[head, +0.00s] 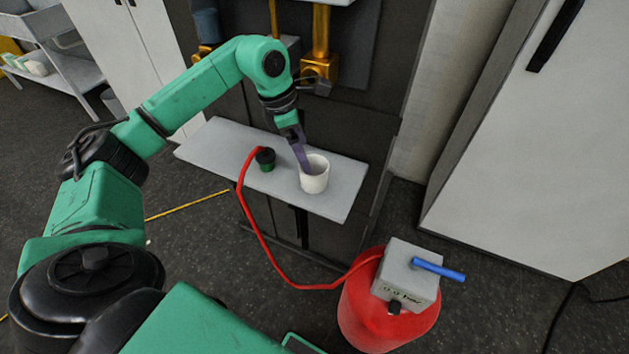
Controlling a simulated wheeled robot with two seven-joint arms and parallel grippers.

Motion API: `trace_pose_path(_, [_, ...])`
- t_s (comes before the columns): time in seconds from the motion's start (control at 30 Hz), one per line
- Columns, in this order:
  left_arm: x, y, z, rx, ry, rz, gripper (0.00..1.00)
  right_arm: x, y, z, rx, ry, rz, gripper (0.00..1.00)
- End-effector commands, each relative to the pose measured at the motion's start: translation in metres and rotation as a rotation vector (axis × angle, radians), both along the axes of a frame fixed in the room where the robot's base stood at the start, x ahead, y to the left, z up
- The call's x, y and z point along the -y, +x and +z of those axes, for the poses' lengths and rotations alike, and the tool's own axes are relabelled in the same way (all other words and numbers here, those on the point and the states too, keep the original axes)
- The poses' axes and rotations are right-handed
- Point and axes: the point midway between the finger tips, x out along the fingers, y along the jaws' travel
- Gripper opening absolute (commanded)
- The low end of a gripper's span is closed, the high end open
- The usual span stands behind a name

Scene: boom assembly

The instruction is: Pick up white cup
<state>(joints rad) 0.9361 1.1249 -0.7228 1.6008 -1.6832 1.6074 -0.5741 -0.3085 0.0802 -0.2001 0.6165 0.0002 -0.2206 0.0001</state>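The white cup (315,178) stands upright on the grey shelf (218,143), near its right part. My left gripper (302,158) points down at the cup's left rim, with a purple-grey finger at or just inside the rim. Only one finger shows clearly, so I cannot tell how far apart the fingers are or whether they touch the cup. My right gripper is not in view.
A green and black hose end (265,160) stands left of the cup. Its red hose (262,243) hangs over the shelf's front edge to a red canister (366,322) with a grey box (405,272) and blue handle (439,269). Golden pipes (320,55) rise behind the shelf.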

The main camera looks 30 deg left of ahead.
Motion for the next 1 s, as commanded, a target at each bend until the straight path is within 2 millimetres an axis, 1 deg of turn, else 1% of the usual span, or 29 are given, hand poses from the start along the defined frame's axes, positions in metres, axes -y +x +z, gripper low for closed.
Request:
trace_pose_path(0.03, [0.004,0.002,-0.025,-0.001,-0.002,-0.002,1.00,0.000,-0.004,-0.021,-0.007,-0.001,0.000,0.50])
trace_pose_path(0.1, [0.008,0.005,-0.039,-0.001,-0.002,-0.001,1.00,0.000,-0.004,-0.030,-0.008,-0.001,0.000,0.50])
trace_pose_path(0.27, [0.013,0.010,-0.055,-0.001,-0.003,0.000,1.00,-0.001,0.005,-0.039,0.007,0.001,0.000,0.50])
trace_pose_path(0.33, [0.018,0.013,-0.068,0.000,-0.005,-0.001,1.00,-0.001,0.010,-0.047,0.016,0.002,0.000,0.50])
trace_pose_path(0.43, [0.023,0.017,-0.088,0.001,-0.005,0.000,1.00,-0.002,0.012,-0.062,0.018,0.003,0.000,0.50])
trace_pose_path(0.5, [0.024,0.018,-0.094,0.001,-0.004,0.001,1.00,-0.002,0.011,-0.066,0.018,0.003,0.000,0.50])
trace_pose_path(0.7, [0.025,0.019,-0.091,0.001,-0.004,0.001,1.00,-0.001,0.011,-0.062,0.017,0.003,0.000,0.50])
trace_pose_path(0.77, [0.025,0.019,-0.091,0.001,-0.004,0.001,0.77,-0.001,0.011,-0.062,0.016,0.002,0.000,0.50])
trace_pose_path(0.8, [0.025,0.019,-0.091,0.001,-0.004,0.001,0.62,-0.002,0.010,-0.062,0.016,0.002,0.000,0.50])
trace_pose_path(0.87, [0.025,0.019,-0.091,0.001,-0.004,0.001,0.39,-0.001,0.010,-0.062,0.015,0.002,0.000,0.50])
trace_pose_path(0.9, [0.025,0.019,-0.091,0.001,-0.004,0.001,0.34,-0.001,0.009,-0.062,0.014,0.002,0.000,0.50])
trace_pose_path(1.0, [0.025,0.019,-0.091,0.001,-0.004,0.001,0.34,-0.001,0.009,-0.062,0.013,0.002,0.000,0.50])
